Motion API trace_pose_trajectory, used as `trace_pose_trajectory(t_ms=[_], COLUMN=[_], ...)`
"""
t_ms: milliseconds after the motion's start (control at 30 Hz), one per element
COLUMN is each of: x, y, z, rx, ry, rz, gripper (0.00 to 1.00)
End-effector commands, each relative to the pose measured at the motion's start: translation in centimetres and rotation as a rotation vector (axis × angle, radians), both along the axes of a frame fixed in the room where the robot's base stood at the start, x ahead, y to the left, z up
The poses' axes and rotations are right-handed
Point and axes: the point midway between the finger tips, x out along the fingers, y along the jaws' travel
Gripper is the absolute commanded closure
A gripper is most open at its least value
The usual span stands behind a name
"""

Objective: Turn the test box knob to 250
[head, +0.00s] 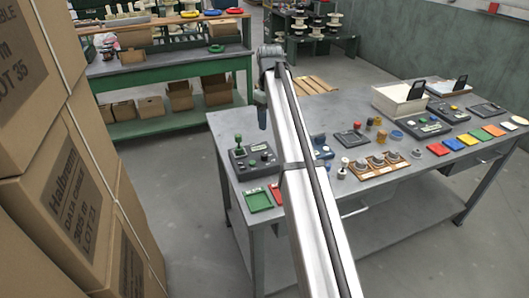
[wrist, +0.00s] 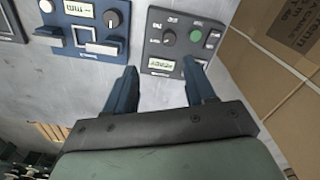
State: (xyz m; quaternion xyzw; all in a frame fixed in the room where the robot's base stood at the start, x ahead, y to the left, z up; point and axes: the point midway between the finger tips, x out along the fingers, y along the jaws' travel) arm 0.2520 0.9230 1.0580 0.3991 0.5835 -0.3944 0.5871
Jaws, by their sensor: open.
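A dark grey control box (head: 255,160) stands at the table's left end. In the wrist view this grey box (wrist: 158,52) shows a black knob (wrist: 168,37), a green button (wrist: 213,38), small labels and a pale display. A blue box (wrist: 75,12) to its left has a black dial knob (wrist: 111,18) and a pale one. I cannot read which is the test box, nor any knob's setting. My gripper (wrist: 160,66) is open and empty, its fingers spread over the grey box's lower edge. In the head view my gripper (head: 262,118) hangs above the table, apart from the box.
Knobs on a wooden board (head: 378,166), coloured tiles (head: 466,140) and a white bin (head: 398,101) are further right. Stacked cartons (head: 75,200) stand left of the table, with floor between.

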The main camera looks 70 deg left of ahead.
Motion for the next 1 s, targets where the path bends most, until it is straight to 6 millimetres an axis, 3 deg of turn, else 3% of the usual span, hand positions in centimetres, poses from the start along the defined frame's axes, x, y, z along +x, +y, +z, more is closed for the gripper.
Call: trace_pose_trajectory(t_ms=[100,267,800,1000], x=[-1.6,-1.8,-1.8,-1.7], y=[0.1,0.1,0.1,0.1], z=[0.3,-0.7,-9.7,-12.1], rx=[-0.003,-0.005,-0.004,-0.003], ry=[0.006,0.009,0.008,0.007], rz=[0.012,0.013,0.013,0.013], gripper=[0.45,0.45,0.45,0.45])
